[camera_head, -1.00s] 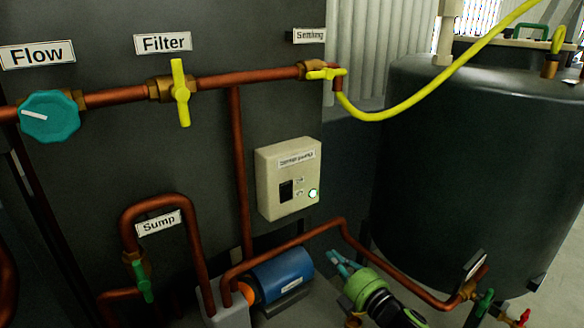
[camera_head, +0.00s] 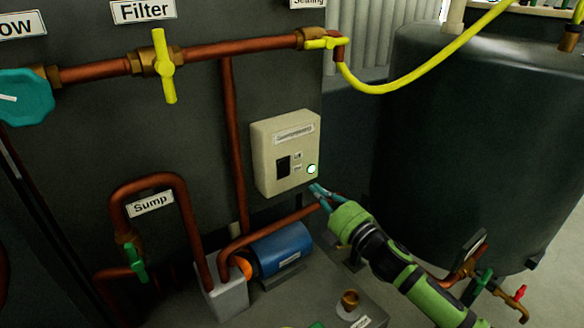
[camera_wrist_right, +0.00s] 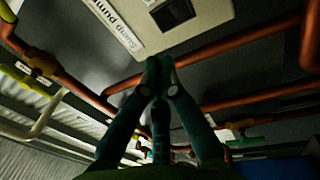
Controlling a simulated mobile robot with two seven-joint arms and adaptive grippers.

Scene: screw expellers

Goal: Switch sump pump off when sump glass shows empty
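The cream sump pump switch box (camera_head: 260,160) is on the dark panel. It has a black rocker switch (camera_head: 283,166) and a lit whitish-green lamp (camera_head: 312,169). My right gripper (camera_head: 317,189) is just below the box's lower right corner, apart from the switch. In the right wrist view, the right gripper's fingertips (camera_wrist_right: 160,65) meet with nothing between them, below the box (camera_wrist_right: 205,32) and its black switch (camera_wrist_right: 173,12). The blue pump (camera_head: 282,248) is below the box. I cannot make out the sump glass or its level. My left gripper is not in view.
A copper pipe (camera_head: 285,219) runs under the box. The Sump label (camera_head: 150,203) and a green-handled valve (camera_head: 137,262) are left. Yellow valves (camera_head: 165,66) sit on the upper pipe. A large dark tank (camera_head: 470,150) stands right, with a yellow hose (camera_head: 400,88) in front.

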